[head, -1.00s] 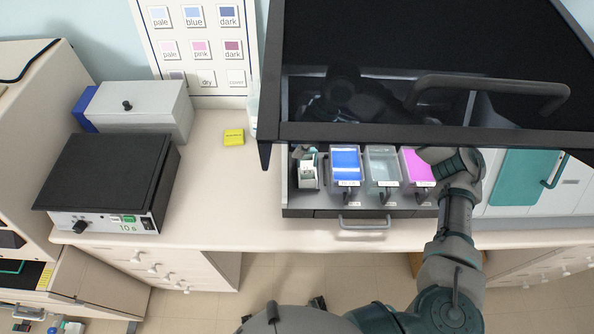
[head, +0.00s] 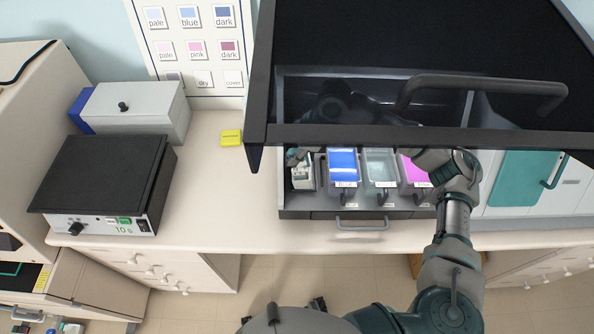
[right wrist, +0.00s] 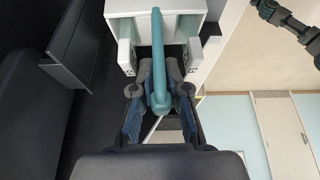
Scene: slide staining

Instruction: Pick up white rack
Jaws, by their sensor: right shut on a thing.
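The white rack (head: 302,174) is at the left end of the row of staining containers, under the front edge of the dark hood. In the right wrist view the white rack (right wrist: 120,8) has a teal upright handle (right wrist: 158,50). My right gripper (right wrist: 160,78) is shut on this handle, one finger on each side. In the head view my right arm reaches in from the right, and the hood's frame and glass hide much of the hand. I cannot tell whether the rack's underside touches the surface below. My left gripper is out of view.
Beside the rack stand a blue container (head: 343,165), a clear one (head: 381,167) and a magenta one (head: 410,168). The hood (head: 400,135) overhangs them. A yellow block (head: 231,138) and a black-topped heater (head: 105,175) stand left. The counter between is clear.

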